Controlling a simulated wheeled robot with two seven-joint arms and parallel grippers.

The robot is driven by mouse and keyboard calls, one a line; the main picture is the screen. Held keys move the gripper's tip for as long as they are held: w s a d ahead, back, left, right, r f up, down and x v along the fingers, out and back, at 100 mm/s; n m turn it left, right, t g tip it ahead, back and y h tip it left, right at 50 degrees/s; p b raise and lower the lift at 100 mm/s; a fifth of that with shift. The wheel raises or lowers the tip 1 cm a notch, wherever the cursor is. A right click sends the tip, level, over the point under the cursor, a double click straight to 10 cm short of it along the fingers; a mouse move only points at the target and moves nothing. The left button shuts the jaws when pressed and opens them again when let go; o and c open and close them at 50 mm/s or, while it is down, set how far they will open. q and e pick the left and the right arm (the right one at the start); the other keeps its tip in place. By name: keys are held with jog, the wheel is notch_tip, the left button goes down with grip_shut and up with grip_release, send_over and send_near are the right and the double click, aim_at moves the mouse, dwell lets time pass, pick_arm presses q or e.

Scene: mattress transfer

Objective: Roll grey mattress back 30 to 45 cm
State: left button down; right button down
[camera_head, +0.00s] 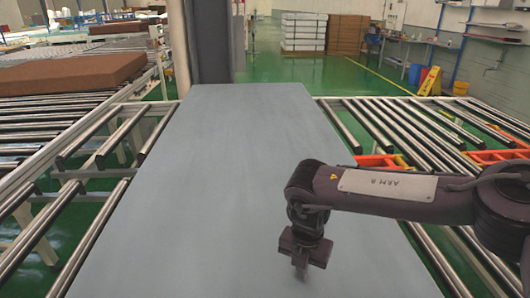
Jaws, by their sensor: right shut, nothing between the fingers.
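The grey mattress (205,180) lies flat along the middle of the picture, from the bottom edge to its far edge in front of a dark column. My right arm comes in from the right, and my right gripper (301,270) points down over the right part of the mattress near the bottom. It is shut and holds nothing. I cannot tell whether its tips touch the mattress. My left gripper is not in view.
Metal rollers (385,135) show on both sides of the mattress. A brown mattress (70,72) lies on another roller line at the left. Orange parts (380,161) sit by the right rollers. Green floor (270,70) is open beyond, before stacked boxes (303,32).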

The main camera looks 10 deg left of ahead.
jog(key=shift+s+a+f, duration=0.1)
jog(key=shift+s+a, duration=0.05)
jog(key=shift+a, duration=0.3)
jog(key=shift+s+a+f, duration=0.1)
jog(key=shift+s+a, duration=0.05)
jog(key=shift+a, duration=0.3)
jog(key=shift+r, duration=0.1)
jog(key=shift+d, duration=0.1)
